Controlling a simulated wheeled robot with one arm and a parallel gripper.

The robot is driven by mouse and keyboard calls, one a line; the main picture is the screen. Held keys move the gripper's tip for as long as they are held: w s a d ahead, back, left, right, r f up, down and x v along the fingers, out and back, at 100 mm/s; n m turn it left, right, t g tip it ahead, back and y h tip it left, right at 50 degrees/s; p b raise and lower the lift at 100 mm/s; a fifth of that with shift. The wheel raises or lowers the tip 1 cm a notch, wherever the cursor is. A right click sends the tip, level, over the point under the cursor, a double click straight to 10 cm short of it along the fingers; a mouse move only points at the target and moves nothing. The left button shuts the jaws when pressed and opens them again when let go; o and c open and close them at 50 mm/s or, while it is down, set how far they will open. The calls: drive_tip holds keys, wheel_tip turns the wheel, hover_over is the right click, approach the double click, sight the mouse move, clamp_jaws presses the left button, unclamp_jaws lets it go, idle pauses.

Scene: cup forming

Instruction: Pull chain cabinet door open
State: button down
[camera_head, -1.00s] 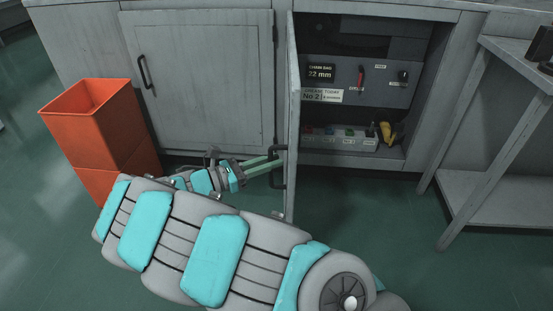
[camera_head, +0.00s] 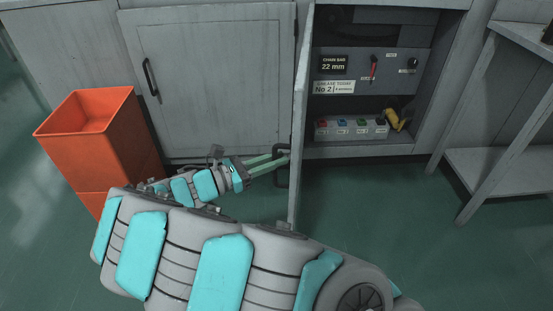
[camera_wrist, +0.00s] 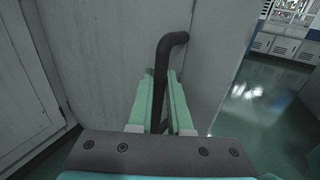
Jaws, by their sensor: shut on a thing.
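The chain cabinet door (camera_head: 300,115) stands swung far out and shows nearly edge-on in the head view, with the compartment open to its right. Its dark bar handle (camera_head: 282,178) is on the door's left face, low down. My gripper (camera_head: 278,161) is at this handle from the left, with its green fingers shut on it. In the wrist view the dark handle (camera_wrist: 172,42) runs down between the two green fingers (camera_wrist: 161,100), and the door panel (camera_wrist: 115,45) fills the space behind. The lower end of the handle is hidden there by the gripper body.
The open compartment (camera_head: 345,150) holds a panel, a red lever (camera_head: 373,69), a labelled box (camera_head: 350,128) and a yellow item (camera_head: 395,119). A closed cabinet door (camera_head: 215,85) is at left. An orange bin (camera_head: 95,140) stands beside my arm. A grey side table (camera_head: 500,160) is at right.

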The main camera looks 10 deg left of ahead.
drive_tip(key=shift+w+a, duration=0.1)
drive_tip(key=shift+w, duration=0.05)
drive_tip(key=c, duration=0.8)
unclamp_jaws()
drive_tip(key=shift+c, duration=0.2)
drive_tip(key=v, duration=0.7)
drive_tip(key=shift+s+a+b, duration=0.25)
drive_tip(key=shift+b, duration=0.1)
